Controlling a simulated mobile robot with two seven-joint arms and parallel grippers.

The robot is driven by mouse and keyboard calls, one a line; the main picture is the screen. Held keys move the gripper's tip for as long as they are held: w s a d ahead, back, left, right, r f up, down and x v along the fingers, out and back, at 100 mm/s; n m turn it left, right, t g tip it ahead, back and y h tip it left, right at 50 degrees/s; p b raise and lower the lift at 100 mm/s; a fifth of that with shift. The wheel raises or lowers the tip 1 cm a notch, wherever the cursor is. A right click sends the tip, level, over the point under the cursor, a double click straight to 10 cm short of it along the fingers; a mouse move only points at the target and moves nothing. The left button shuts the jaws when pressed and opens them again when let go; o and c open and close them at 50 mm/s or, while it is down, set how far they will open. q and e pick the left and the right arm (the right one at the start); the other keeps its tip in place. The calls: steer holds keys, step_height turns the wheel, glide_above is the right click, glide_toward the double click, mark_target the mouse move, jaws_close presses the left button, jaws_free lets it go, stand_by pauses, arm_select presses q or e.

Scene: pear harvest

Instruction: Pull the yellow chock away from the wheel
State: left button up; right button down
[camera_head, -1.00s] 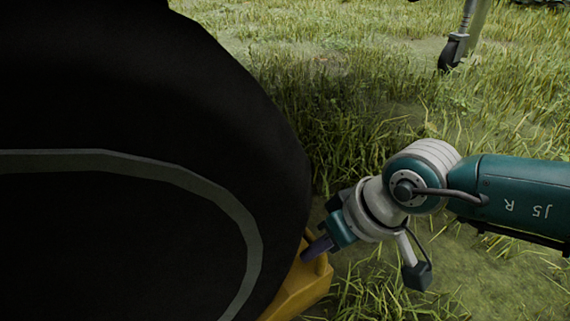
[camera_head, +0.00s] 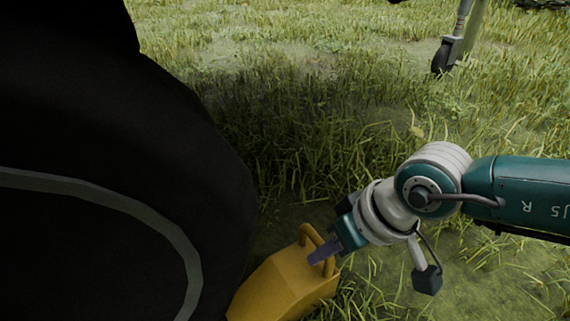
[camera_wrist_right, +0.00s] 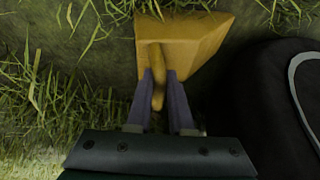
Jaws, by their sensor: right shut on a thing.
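The yellow chock (camera_head: 283,287) is on the ground at the bottom middle of the head view, with a loop handle on top. The black wheel (camera_head: 90,130) fills the left of the head view. The chock's left end is close to the tyre; I cannot tell whether they touch. My right gripper (camera_head: 322,252) is shut on the chock's handle. In the right wrist view the two fingers (camera_wrist_right: 166,92) close on either side of the handle, and the chock (camera_wrist_right: 200,42) lies beyond them. The wheel (camera_wrist_right: 270,95) is at the right there. My left gripper is not in view.
Grass (camera_head: 310,110) covers the ground, with open room right of the wheel. A small caster wheel on a metal leg (camera_head: 446,52) stands at the top right of the head view.

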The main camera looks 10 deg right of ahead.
steer(key=shift+d, duration=0.6)
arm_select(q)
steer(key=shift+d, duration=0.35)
arm_select(e)
steer(key=shift+a, duration=0.15)
steer(key=c, duration=1.2)
jaws_free()
steer(key=o, duration=0.3)
steer(key=shift+a, duration=0.2)
steer(key=shift+o, duration=0.9)
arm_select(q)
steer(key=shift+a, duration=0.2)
arm_select(e)
steer(key=shift+d, duration=0.1)
